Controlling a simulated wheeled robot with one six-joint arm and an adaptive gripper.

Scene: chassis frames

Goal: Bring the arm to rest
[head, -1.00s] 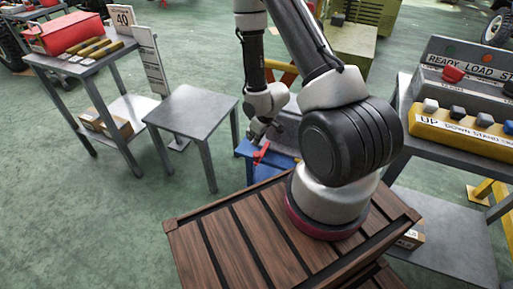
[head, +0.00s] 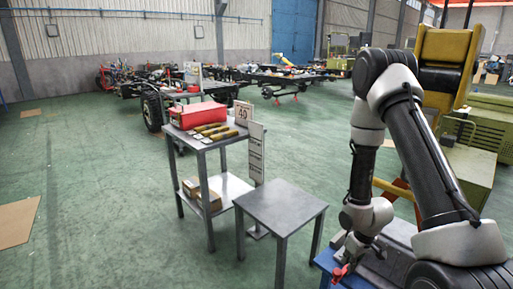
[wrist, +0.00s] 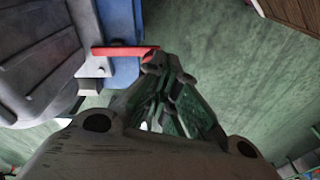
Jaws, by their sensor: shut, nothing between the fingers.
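My arm comes in from the right of the head view and bends down. My gripper (head: 346,258) hangs at its lower end, close to a red handle (head: 340,272) on a blue body (head: 327,262). In the wrist view my gripper (wrist: 166,66) has its fingers together and empty. The red handle (wrist: 120,51) lies just left of the fingertips there, beside the blue body (wrist: 122,30). I cannot tell whether the fingertips touch the handle.
A small grey table (head: 280,207) stands left of my gripper. A grey shelf stand (head: 203,143) farther left holds a red toolbox (head: 197,115) and yellow bars. Green machinery (head: 470,165) stands behind my arm. Open green floor (head: 95,190) lies at left.

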